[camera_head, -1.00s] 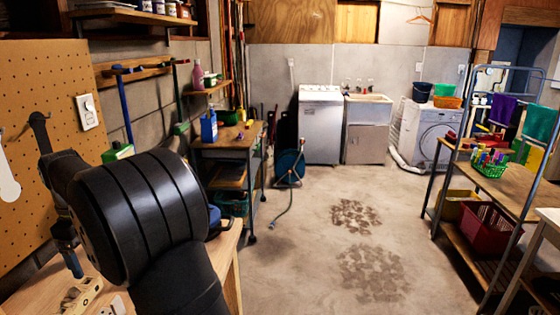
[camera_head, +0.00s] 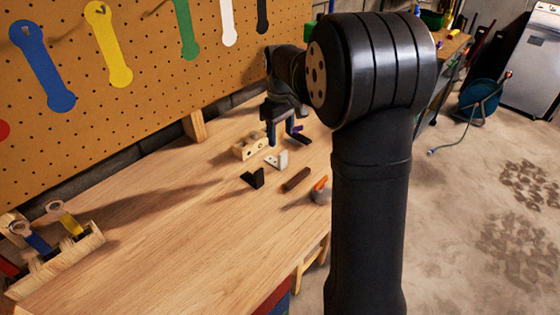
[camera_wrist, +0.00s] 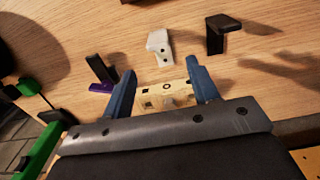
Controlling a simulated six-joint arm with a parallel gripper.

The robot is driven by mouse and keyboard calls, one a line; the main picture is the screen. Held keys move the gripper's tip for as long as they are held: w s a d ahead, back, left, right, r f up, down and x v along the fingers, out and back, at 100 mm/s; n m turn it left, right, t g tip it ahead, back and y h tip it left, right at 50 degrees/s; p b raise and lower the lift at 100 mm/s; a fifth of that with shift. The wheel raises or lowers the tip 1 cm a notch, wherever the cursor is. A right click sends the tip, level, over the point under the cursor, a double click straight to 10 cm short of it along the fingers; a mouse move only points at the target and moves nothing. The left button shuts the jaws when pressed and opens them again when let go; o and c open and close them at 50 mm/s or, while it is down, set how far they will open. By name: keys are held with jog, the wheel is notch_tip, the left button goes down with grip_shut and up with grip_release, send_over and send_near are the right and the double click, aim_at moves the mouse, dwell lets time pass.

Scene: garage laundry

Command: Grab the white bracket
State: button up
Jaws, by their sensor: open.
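The white bracket (camera_head: 277,160) is a small L-shaped piece on the wooden workbench. In the wrist view the white bracket (camera_wrist: 159,46) lies just beyond the fingertips, apart from them. My gripper (camera_head: 286,137) is over the bench near the pegboard. Its two blue fingers are spread and empty in the wrist view (camera_wrist: 160,70). A pale wooden block with holes (camera_wrist: 167,92) shows between the fingers, nearer the palm than the bracket. A similar black bracket (camera_head: 253,178) stands left of the white one in the head view; in the wrist view (camera_wrist: 219,32) it is on the right.
A brown rod (camera_head: 296,180) and a grey, orange-tipped item (camera_head: 320,190) lie near the bench's right edge. A purple piece (camera_wrist: 103,87) is beside the left finger. A wooden rack (camera_head: 60,260) stands at front left. The bench middle is clear.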

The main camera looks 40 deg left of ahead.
aim_at(282, 153)
jog(key=f, duration=0.9)
jog(key=shift+d+f, duration=0.1)
jog(key=shift+d, duration=0.1)
jog(key=shift+c, duration=0.2)
jog(key=c, duration=1.1)
